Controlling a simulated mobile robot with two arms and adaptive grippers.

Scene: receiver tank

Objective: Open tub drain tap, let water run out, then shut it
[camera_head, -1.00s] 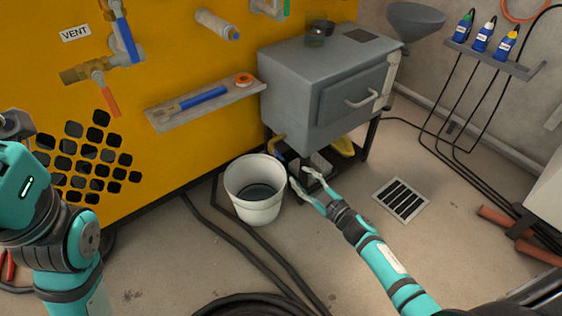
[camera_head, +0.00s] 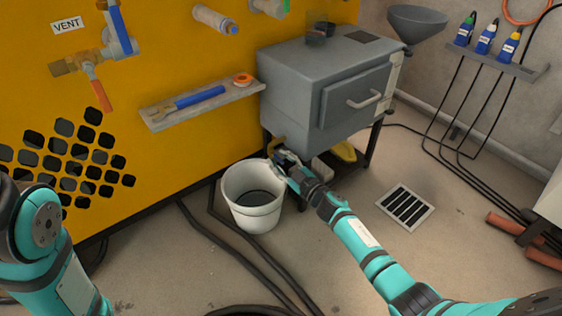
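The grey tub (camera_head: 292,95) stands on a dark frame against the yellow wall. Its brass drain tap (camera_head: 277,146) sticks out low at the tub's left end, above the back rim of a white bucket (camera_head: 256,216). The bucket is dark inside; I see no clear stream of water. My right gripper (camera_head: 279,162) is at the tap, with its fingers around or beside the blue handle. The fingers hide most of the handle, and I cannot tell whether they grip it. My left arm shows at the left edge; its gripper is out of view.
A shelf (camera_head: 215,103) with a blue-handled tool and an orange-red roll is on the yellow wall. Dark hoses (camera_head: 236,250) run along the floor near the bucket. A floor drain grate (camera_head: 405,207) lies to the right. A grey funnel (camera_head: 416,22) is beyond the tub.

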